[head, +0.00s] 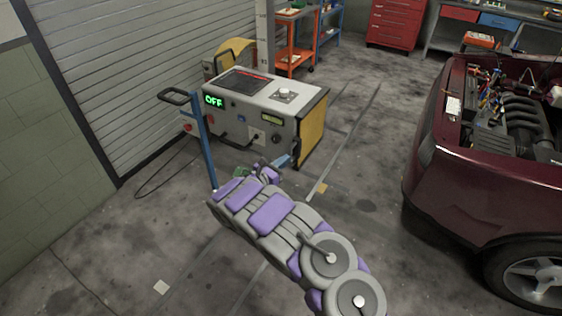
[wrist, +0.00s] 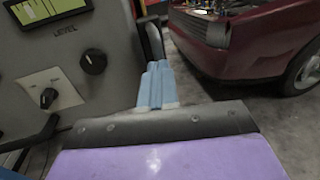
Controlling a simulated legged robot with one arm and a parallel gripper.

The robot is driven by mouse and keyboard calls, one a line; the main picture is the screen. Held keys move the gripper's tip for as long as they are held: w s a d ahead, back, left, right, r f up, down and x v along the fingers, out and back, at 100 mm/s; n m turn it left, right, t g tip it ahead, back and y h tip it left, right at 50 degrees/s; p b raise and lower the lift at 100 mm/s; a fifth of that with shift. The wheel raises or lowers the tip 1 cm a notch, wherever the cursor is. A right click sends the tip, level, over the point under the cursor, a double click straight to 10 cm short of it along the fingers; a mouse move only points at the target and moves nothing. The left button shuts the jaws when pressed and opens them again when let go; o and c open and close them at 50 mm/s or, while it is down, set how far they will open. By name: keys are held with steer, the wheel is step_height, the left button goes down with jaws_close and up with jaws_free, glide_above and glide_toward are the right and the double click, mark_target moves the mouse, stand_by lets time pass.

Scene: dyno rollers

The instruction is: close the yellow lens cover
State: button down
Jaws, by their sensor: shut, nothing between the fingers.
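A grey machine (head: 262,98) stands on the floor left of centre in the head view. A flat yellow panel (head: 313,130) stands upright along its right side; I take it for the lens cover, but its label and hinge are not clear. A dark upright part, perhaps a handle, is at the panel's front edge. My gripper (head: 292,158) is at the machine's front right corner, close to that edge; contact cannot be told. In the wrist view my light blue fingers (wrist: 157,82) are together and empty, right of the machine's front face (wrist: 60,90). The yellow panel is not seen there.
The machine's front has knobs (wrist: 93,61), a green OFF display (head: 214,100) and a blue post with a handle (head: 203,140) at its left. A curved yellowish part (head: 236,52) is behind it. A dark red car (head: 480,180) stands right, with clear floor between.

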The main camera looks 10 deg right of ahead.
steer(key=p+v, duration=0.2)
steer(key=v, duration=1.1)
steer(key=shift+s+a, duration=0.15)
